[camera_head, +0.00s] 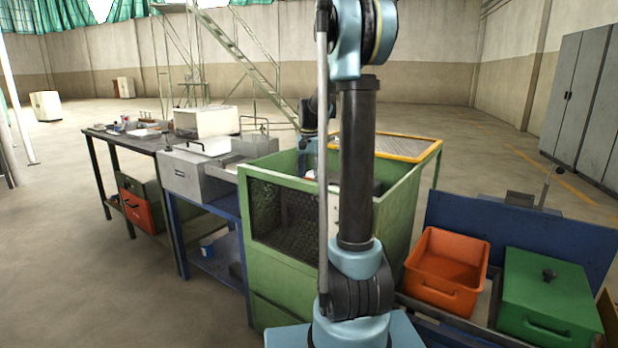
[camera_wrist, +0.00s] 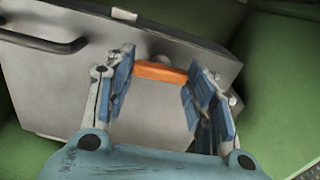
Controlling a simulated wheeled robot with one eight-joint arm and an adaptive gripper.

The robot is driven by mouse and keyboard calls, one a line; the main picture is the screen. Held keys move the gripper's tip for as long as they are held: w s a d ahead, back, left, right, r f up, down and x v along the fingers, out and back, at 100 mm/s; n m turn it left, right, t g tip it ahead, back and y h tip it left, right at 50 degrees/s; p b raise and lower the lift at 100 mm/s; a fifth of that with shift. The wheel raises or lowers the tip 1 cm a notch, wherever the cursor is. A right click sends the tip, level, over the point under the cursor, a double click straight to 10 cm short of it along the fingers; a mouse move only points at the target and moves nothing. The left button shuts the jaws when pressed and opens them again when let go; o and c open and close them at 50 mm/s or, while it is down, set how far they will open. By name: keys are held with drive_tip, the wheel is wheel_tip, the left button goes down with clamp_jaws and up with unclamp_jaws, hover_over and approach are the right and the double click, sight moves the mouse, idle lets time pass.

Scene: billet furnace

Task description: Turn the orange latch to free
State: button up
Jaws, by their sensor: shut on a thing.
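The orange latch (camera_wrist: 160,72) shows in the wrist view as a short bar on the face of a grey metal box (camera_wrist: 60,85). My gripper (camera_wrist: 162,84) has its blue fingers on either side of the latch, one at each end, and is shut on it. The latch lies nearly crosswise in the picture, tilted slightly. A dark bar handle (camera_wrist: 45,42) is on the box to the left of the latch. In the head view my arm column hides the latch and the gripper, which are not visible there.
Green walls (camera_wrist: 275,75) flank the grey box. In the head view a green enclosure (camera_head: 270,178) with a mesh side stands behind my arm. An orange bin (camera_head: 447,257) and a green lidded box (camera_head: 548,285) are to the right. A workbench (camera_head: 125,142) is at left.

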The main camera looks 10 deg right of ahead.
drive_tip(key=n, duration=0.8)
drive_tip(key=shift+n, duration=0.3)
drive_tip(key=n, duration=0.4)
drive_tip(key=shift+n, duration=2.2)
drive_tip(key=o, duration=1.1)
drive_tip(key=shift+c, duration=0.2)
wheel_tip(320, 180, up, 12)
